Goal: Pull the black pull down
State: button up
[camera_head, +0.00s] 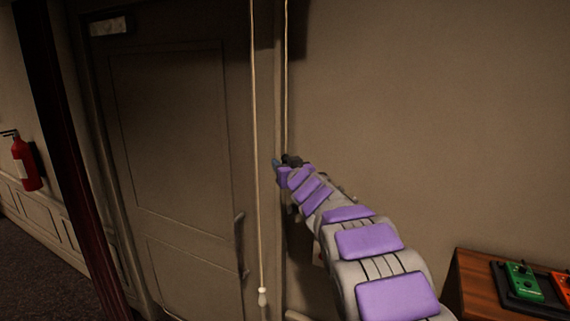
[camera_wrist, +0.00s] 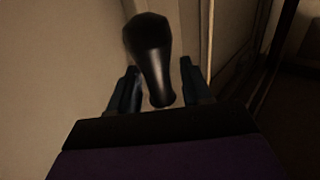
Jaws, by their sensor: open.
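The black pull (camera_wrist: 152,50) is a dark, glossy, bulb-ended handle in the wrist view. Its narrow end lies between the two fingers of my gripper (camera_wrist: 160,78), with a gap showing beside it. My gripper is open around the pull and not closed on it. In the head view my gripper (camera_head: 281,167) is at the lower end of the right cord (camera_head: 286,80), where a dark shape that looks like the black pull (camera_head: 293,160) is partly hidden by my arm.
A second cord (camera_head: 255,130) hangs left of it, with a white pull (camera_head: 262,297) at its end. Behind is a closed door (camera_head: 175,130) with a handle (camera_head: 240,245). A red extinguisher (camera_head: 25,165) is at left. A wooden desk (camera_head: 475,285) with a green pedal (camera_head: 523,282) stands lower right.

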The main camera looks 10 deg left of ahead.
jog(key=shift+w, duration=0.1)
jog(key=shift+c, duration=0.2)
grip_shut()
dwell(0.5)
